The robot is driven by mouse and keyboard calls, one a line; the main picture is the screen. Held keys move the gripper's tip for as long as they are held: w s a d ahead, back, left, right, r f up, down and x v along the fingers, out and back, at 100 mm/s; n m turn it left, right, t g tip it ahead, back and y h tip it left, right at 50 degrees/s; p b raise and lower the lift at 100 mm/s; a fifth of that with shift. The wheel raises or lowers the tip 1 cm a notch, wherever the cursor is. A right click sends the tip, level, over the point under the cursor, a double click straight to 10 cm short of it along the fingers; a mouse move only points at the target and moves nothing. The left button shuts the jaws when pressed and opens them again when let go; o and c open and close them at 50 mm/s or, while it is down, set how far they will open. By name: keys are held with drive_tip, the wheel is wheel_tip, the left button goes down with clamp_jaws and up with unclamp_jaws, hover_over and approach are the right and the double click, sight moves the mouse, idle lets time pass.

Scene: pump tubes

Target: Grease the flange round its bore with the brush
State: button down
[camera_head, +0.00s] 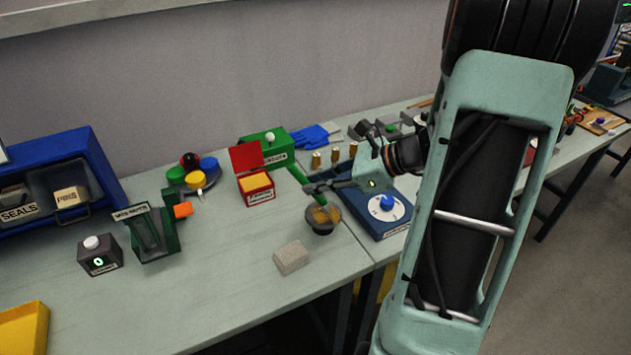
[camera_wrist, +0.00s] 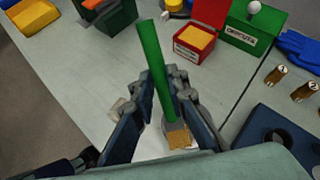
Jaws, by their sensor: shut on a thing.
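My gripper (camera_head: 320,186) is shut on the green handle of the brush (camera_head: 301,180). In the wrist view the handle (camera_wrist: 156,65) runs tilted between the two fingers (camera_wrist: 170,98), with tan bristles (camera_wrist: 179,138) at its lower end. In the head view the bristle end is at a small dark pot (camera_head: 322,228) with tan contents. I cannot tell whether the bristles touch the contents. I cannot make out the flange or its bore for certain. A blue plate with a white dial and blue knob (camera_head: 386,203) lies right of the pot, partly behind my arm.
A grey-beige block (camera_head: 292,258) lies in front of the pot. A red open box (camera_head: 256,188) and a green box (camera_head: 266,145) stand behind. Several brass pieces (camera_head: 334,156) stand near blue gloves (camera_head: 311,136). A green rack (camera_head: 155,240) is left; the bench middle is clear.

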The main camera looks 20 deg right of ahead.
wheel_tip(320, 180, up, 2)
drive_tip(key=shift+w+r+p, duration=0.15)
drive_tip(key=shift+r+p, duration=0.1)
drive_tip(key=shift+p, duration=0.1)
drive_tip(key=shift+w+r+p, duration=0.1)
drive_tip(key=shift+r+p, duration=0.55)
wheel_tip(320, 180, up, 4)
drive_tip(key=p, duration=0.3)
